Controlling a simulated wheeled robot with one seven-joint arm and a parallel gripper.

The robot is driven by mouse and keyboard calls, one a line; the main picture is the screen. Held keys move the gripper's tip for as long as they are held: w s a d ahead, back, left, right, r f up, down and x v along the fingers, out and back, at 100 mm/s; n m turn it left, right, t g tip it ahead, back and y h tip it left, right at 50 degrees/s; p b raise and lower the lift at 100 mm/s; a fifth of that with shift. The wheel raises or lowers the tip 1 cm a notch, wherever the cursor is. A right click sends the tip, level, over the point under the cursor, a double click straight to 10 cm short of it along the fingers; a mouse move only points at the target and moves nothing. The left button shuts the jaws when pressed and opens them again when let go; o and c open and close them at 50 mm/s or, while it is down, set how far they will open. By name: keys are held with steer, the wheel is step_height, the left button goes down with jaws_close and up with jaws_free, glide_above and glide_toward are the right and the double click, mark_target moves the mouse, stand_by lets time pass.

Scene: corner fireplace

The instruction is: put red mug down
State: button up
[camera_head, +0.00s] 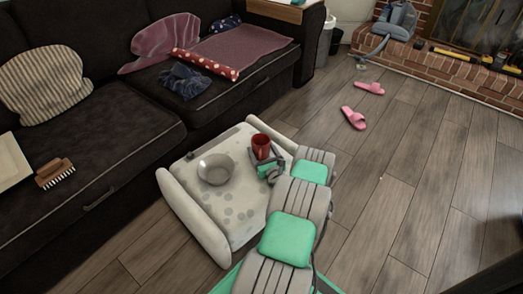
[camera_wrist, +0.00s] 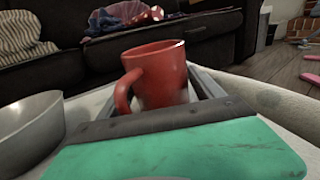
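The red mug (camera_head: 261,145) is upright over the far part of a pale, spotted seat-like piece (camera_head: 238,222) with rounded sides. In the wrist view the mug (camera_wrist: 158,72) stands straight ahead of my gripper, its handle toward the left. My gripper (camera_head: 266,162) has its fingers around the mug, and the right finger (camera_wrist: 207,83) lies against its side. The left finger is mostly hidden by the mug and handle. The mug's base is hidden, so I cannot tell whether it touches the surface.
A grey bowl (camera_head: 216,169) sits left of the mug, also in the wrist view (camera_wrist: 28,130). A dark sofa (camera_head: 110,140) with cushions and cloths runs behind. Pink slippers (camera_head: 354,118) lie on the wooden floor.

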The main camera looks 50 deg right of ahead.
mark_target(264, 152)
steer(key=shift+o, duration=0.9)
steer(key=shift+r, duration=0.25)
steer(key=p+v, duration=0.2)
steer(key=v, duration=0.1)
steer(key=shift+s+r, duration=0.1)
steer(key=shift+s, duration=0.2)
steer(key=shift+f+p+v, duration=0.2)
steer(key=shift+p+v, duration=1.25)
steer(key=shift+v, duration=2.75)
steer(key=shift+w+a, duration=0.1)
steer(key=shift+a, duration=0.05)
